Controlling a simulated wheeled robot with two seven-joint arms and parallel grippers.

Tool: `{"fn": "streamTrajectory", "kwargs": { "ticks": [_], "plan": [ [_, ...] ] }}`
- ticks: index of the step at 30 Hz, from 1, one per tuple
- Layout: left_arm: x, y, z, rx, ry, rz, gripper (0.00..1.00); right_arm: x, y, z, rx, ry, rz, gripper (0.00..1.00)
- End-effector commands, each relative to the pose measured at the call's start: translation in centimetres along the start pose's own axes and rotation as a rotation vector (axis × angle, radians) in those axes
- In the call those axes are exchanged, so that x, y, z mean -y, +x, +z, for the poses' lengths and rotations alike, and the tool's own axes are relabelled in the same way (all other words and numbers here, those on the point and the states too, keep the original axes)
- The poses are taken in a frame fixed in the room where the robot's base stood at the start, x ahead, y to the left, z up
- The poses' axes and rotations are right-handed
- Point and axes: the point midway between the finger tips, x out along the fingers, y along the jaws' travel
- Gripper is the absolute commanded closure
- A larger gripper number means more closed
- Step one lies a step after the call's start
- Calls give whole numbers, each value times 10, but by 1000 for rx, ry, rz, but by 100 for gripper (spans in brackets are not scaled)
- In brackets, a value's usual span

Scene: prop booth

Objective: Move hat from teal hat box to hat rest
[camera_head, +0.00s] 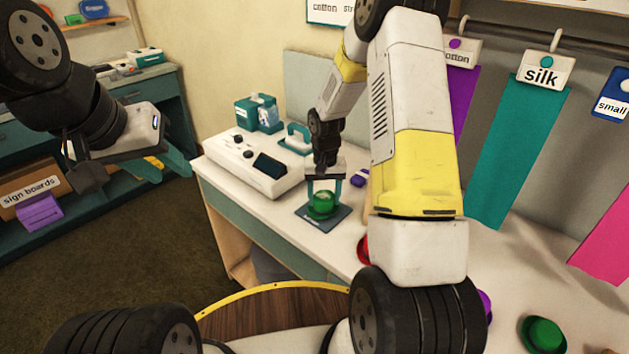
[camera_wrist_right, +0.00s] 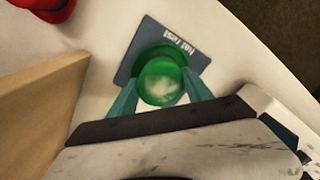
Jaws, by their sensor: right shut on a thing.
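A green hat (camera_head: 322,204) is over the dark blue hat rest (camera_head: 334,224), a flat mat on the white table. My right gripper (camera_head: 324,186) reaches down from above and is shut on the hat, a finger on each side. In the right wrist view the green hat (camera_wrist_right: 161,82) sits between the teal fingers, over the mat labelled "hat rest" (camera_wrist_right: 140,50). I cannot tell whether the hat touches the mat. My left gripper (camera_head: 178,158) is at the far left, away from the table, its fingers apart and empty. I cannot make out the teal hat box for certain.
A white machine (camera_head: 250,163) stands left of the mat. A red hat (camera_head: 362,250) is partly hidden behind my right arm, and another green hat (camera_head: 543,335) is at the lower right. Hanging fabrics, including a teal one (camera_head: 520,150), line the back right.

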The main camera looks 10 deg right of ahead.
Motion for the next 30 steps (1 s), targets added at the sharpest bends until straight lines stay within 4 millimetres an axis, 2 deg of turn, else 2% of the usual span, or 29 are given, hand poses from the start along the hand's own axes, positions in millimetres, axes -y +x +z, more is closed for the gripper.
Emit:
{"fn": "streamTrajectory", "kwargs": {
  "ticks": [2, 3, 6, 17, 30],
  "plan": [
    [0, 0, 0, 0, 0, 0, 64, 0, 0, 0, 0, 0, 0, 80],
    [0, 0, 0, 0, 0, 0, 64, 0, 0, 0, 0, 0, 0, 36],
    [0, 0, 0, 0, 0, 0, 64, 0, 0, 0, 0, 0, 0, 16],
    [0, 0, 0, 0, 0, 0, 64, 0, -4, -1, -2, 0, 0, 16],
    [0, 0, 0, 0, 0, 0, 64, 0, -69, -1, -3, 0, 0, 16]
  ]
}}
